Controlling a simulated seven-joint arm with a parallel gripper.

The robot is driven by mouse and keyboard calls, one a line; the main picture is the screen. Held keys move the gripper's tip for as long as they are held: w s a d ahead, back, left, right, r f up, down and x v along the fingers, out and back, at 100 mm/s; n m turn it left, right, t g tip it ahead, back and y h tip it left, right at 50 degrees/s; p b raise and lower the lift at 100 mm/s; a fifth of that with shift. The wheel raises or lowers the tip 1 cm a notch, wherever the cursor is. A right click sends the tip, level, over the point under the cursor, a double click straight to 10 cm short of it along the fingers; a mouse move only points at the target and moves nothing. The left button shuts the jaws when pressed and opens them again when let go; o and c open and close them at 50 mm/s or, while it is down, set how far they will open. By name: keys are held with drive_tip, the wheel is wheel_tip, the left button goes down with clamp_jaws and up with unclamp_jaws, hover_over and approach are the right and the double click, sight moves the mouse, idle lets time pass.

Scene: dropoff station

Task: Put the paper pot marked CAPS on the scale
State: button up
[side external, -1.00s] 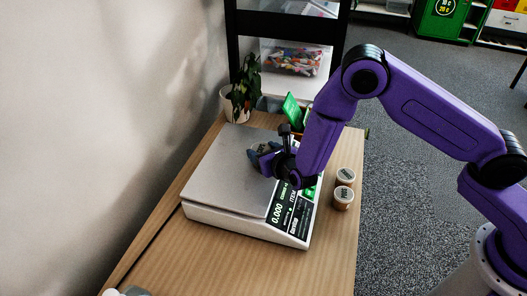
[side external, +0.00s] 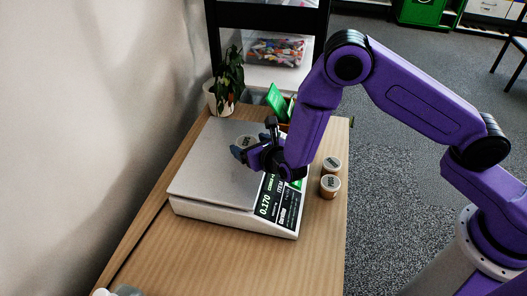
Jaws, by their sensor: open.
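The scale (side external: 200,180) stands on the wooden table with a flat grey plate, and its front display reads 0.170. A small paper pot (side external: 247,141) with a pale, marked lid sits on the plate toward the back right. Its lettering is too small to read, and its lower part is hidden behind my gripper. My gripper (side external: 240,153) is open, low over the plate, right at this pot. Whether a finger still touches the pot I cannot tell.
Two similar lidded pots (side external: 331,164) (side external: 330,186) stand on the table right of the scale. A wall rises at left. The front of the table is mostly clear.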

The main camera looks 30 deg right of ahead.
drive_tip(key=v, duration=1)
drive_tip(key=shift+s+r, duration=0.2)
drive_tip(key=shift+s, duration=0.05)
drive_tip(key=s+d+r+m+g+h, duration=0.2)
drive_tip(key=s+d+r+m+h, duration=0.15)
drive_tip(key=d+m, duration=0.35)
drive_tip(key=s+d+r+m+g+h, duration=0.3)
drive_tip(key=d+r+m, duration=0.25)
drive_tip(key=d, duration=0.25)
drive_tip(key=s+d+r+m+g+y, duration=0.1)
drive_tip(key=s+m+g+y, duration=0.2)
drive_tip(key=s, duration=0.7)
drive_tip(key=s+d+r+m+g+y, duration=0.2)
drive_tip(key=s+m+g+y, duration=0.2)
drive_tip(key=s+m, duration=0.4)
drive_tip(key=s+g, duration=0.1)
drive_tip(key=s, duration=0.2)
drive_tip(key=shift+r, duration=0.25)
